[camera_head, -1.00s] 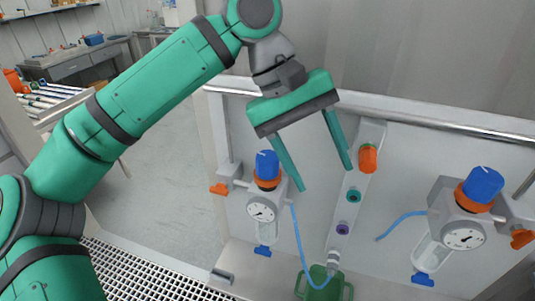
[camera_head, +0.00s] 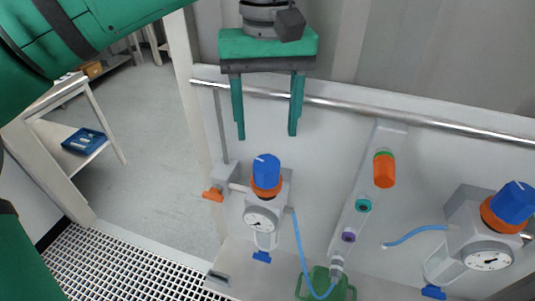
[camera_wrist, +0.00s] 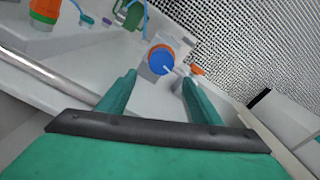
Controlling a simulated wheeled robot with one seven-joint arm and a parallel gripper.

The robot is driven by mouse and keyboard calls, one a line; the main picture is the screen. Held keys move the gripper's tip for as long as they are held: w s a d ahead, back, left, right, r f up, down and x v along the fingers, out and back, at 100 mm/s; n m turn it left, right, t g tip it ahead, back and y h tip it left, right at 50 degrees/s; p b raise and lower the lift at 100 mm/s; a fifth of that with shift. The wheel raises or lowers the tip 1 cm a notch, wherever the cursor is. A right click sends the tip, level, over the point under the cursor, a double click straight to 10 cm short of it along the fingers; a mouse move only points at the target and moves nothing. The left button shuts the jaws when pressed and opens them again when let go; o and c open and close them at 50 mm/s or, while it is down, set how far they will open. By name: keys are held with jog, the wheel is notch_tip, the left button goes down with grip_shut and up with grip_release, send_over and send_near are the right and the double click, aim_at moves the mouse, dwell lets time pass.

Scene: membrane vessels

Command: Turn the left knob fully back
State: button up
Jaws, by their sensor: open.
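The left knob (camera_head: 266,170) is a blue cap with an orange ring, on top of the left grey regulator with a round gauge (camera_head: 260,219). In the wrist view the blue knob (camera_wrist: 161,60) shows from above, with a pale line on its top, beyond and between the fingertips. My gripper (camera_head: 267,136) is open and empty, its two green fingers pointing down just above the knob in the head view, not touching it. In the wrist view the open gripper (camera_wrist: 157,75) shows at both sides of the knob.
A second regulator with a blue knob (camera_head: 513,202) stands at the right. Between them is a slanted grey panel with an orange cap (camera_head: 384,170). A metal rail (camera_head: 370,115) runs behind. A blue hose (camera_head: 301,250) leads to a green container (camera_head: 320,283). An orange valve handle (camera_head: 213,194) sits left.

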aim_at(266, 161)
jog(key=f, duration=0.5)
jog(key=s+f, duration=0.1)
jog(key=f, duration=0.2)
jog(key=shift+a, duration=0.15)
jog(key=shift+w+f, duration=0.1)
jog(key=shift+f, duration=0.45)
jog(key=c, duration=1.1)
